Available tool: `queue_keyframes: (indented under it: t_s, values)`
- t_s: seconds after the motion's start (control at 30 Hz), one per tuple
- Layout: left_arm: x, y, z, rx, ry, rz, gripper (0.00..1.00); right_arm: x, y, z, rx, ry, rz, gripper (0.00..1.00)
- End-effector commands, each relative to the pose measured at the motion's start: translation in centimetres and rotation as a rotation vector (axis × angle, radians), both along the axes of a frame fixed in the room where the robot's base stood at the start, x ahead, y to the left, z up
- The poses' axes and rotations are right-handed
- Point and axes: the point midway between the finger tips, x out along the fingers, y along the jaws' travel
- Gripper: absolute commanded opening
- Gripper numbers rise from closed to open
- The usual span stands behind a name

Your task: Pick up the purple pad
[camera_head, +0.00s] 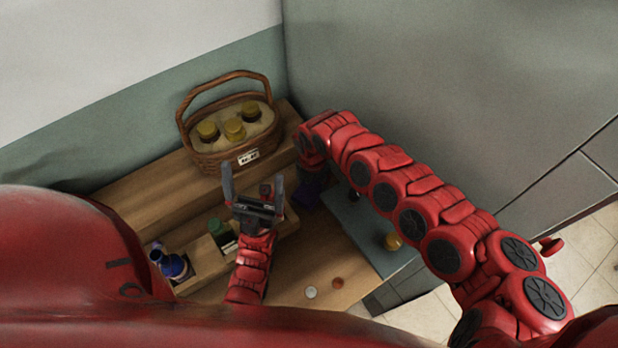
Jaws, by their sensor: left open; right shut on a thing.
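My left gripper (253,184) is open, its two dark fingers pointing up the picture over the wooden shelf in front of the basket. A small dark reddish thing shows between its fingers; I cannot tell if it is close to them. My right gripper (309,174) points down beside the right end of the wooden shelf, mostly hidden by its own wrist. It is shut on the purple pad (307,197), a dark purple shape just under the red wrist. I cannot tell whether the pad touches the surface below.
A wicker basket (205,161) holds yellow-lidded jars on the wooden shelf (158,200). Blue bottles (175,266) and a green-topped jar (220,232) stand lower left. White and orange discs lie at the front. A yellow-topped item (393,241) sits on the grey surface (362,226) at right.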

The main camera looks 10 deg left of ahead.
Motion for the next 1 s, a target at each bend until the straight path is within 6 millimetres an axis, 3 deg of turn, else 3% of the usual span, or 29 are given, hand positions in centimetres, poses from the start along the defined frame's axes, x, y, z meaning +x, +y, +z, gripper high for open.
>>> queue_keyframes:
  t_s: [0.1,0.47,1.0]
  values:
    - [0.0,0.0,1.9,0.0,0.0,0.0,1.0,0.4,0.0,4.1,-0.005,-0.012,0.004,0.31]
    - [0.0,0.0,7.8,0.0,-0.001,0.0,1.0,0.4,0.0,11.5,-0.005,-0.011,0.002,0.31]
    - [0.0,0.0,7.7,0.0,-0.001,0.0,1.0,0.3,0.1,13.3,0.001,-0.006,0.001,0.31]
